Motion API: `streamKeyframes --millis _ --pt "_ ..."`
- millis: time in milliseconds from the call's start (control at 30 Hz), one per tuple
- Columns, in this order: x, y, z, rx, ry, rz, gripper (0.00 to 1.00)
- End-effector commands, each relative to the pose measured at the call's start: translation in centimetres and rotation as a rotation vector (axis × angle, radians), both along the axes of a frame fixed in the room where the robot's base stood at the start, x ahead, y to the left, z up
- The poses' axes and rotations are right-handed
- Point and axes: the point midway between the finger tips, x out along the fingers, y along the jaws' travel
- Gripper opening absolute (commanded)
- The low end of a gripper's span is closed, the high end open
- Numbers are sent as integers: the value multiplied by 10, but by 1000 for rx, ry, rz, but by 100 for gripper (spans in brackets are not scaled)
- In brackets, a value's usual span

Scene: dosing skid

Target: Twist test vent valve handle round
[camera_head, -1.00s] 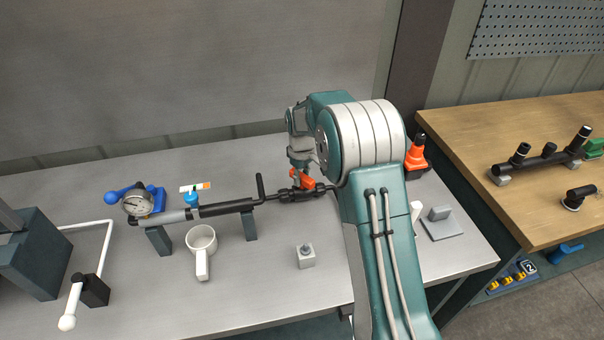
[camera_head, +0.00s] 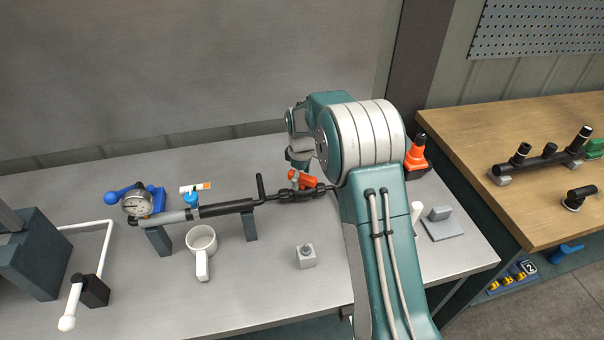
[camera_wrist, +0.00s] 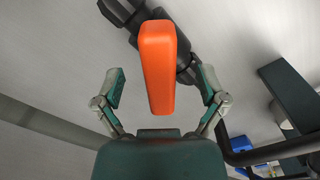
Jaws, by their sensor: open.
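An orange lever handle (camera_head: 303,179) sits on the black valve body (camera_head: 298,194) at the right end of the pipe assembly. In the wrist view the handle (camera_wrist: 158,65) lies lengthwise up the picture, crossing the dark pipe at an angle. My gripper (camera_wrist: 163,80) is open, with one finger on each side of the handle and a clear gap to both.
The front middle of the bench (camera_head: 250,285) is mostly clear.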

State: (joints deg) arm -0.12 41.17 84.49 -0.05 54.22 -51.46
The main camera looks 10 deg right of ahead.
Motion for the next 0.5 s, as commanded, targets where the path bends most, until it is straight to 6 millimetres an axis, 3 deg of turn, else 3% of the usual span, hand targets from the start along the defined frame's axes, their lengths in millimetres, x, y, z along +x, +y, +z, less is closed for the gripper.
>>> streamKeyframes --millis 167,500 --pt "0 0 4 0 -1 0 91" --pt "1 0 34 0 -3 -1 91"
